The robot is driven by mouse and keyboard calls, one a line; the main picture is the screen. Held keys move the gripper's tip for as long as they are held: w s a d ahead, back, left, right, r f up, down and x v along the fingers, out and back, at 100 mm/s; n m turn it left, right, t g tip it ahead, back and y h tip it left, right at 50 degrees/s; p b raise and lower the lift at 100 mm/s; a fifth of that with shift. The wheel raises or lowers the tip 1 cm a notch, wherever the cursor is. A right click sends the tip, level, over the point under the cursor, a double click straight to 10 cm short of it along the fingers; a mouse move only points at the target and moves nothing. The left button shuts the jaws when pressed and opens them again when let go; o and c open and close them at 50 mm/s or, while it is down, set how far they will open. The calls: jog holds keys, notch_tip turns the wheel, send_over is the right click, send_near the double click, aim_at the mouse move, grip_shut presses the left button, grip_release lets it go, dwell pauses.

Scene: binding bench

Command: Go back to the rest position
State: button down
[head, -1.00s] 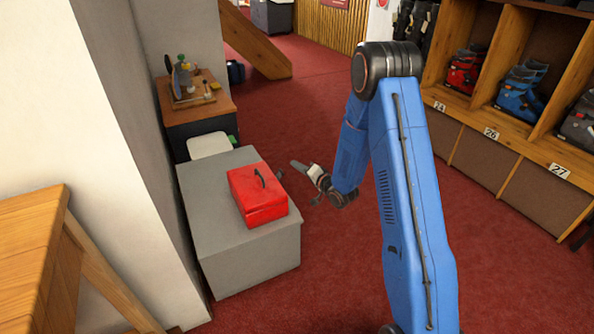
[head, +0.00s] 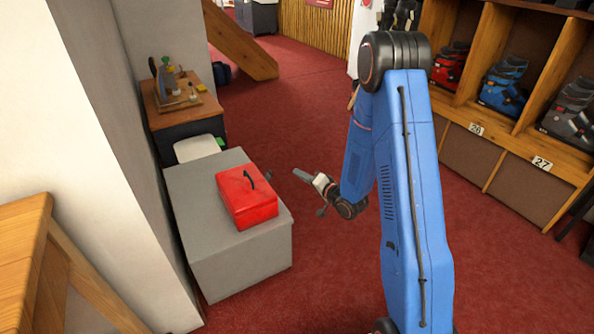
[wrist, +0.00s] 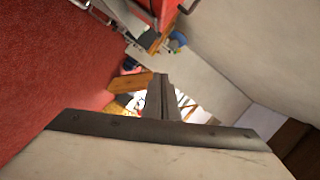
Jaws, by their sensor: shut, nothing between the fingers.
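My gripper (head: 304,175) is in the middle of the head view, at the end of my blue arm, beside the right edge of the grey box-shaped bench. It is shut and empty, in the air over the red floor. In the wrist view its shut fingers (wrist: 161,98) point ahead from the pale gripper body, with nothing between them.
A red toolbox (head: 247,200) with a dark handle sits on the grey bench (head: 245,262). A wooden-topped bench (head: 160,118) with tools stands behind. A wooden table (head: 22,250) is at the left. Red carpet is free between.

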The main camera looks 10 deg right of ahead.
jog(key=s+d+r+n+g+h, duration=0.25)
jog(key=d+r+h, duration=0.2)
jog(key=r, duration=0.65)
jog(key=s+d+r+n+g+h, duration=0.1)
jog(key=s+d+r+g+h, duration=0.2)
jog(key=s+r, duration=0.65)
jog(key=s+a+r+n+g, duration=0.1)
jog(key=s+r+g, duration=0.1)
jog(key=s, duration=1.5)
jog(key=s+a+r+n+g, duration=0.1)
jog(key=s+n+g, duration=0.1)
jog(key=s, duration=1.4)
jog(key=shift+s+a+r, duration=0.15)
jog(key=shift+s+r, duration=0.2)
jog(key=shift+s, duration=0.05)
jog(key=shift+n+g, duration=0.25)
